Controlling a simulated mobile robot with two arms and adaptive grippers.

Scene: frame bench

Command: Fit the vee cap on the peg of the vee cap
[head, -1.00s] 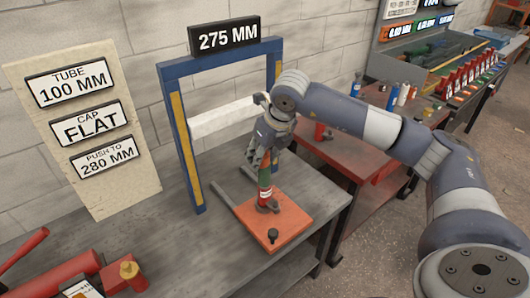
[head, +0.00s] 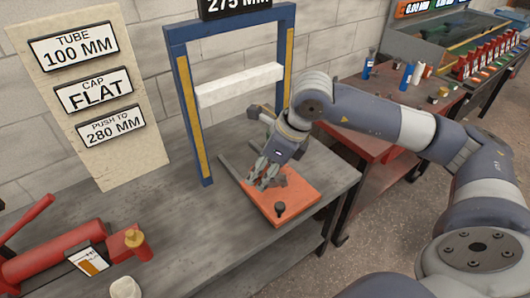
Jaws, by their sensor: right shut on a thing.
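I cannot tell whether the cap touches the board or a peg. Any peg under the gripper is hidden. My left gripper is not in view.
The blue frame (head: 182,112) with a white crossbar (head: 240,84) stands behind the board. A red jack (head: 50,255) lies at the left, with a white object (head: 125,287) near it. The bench between jack and board is clear. A red table (head: 395,125) stands at right.

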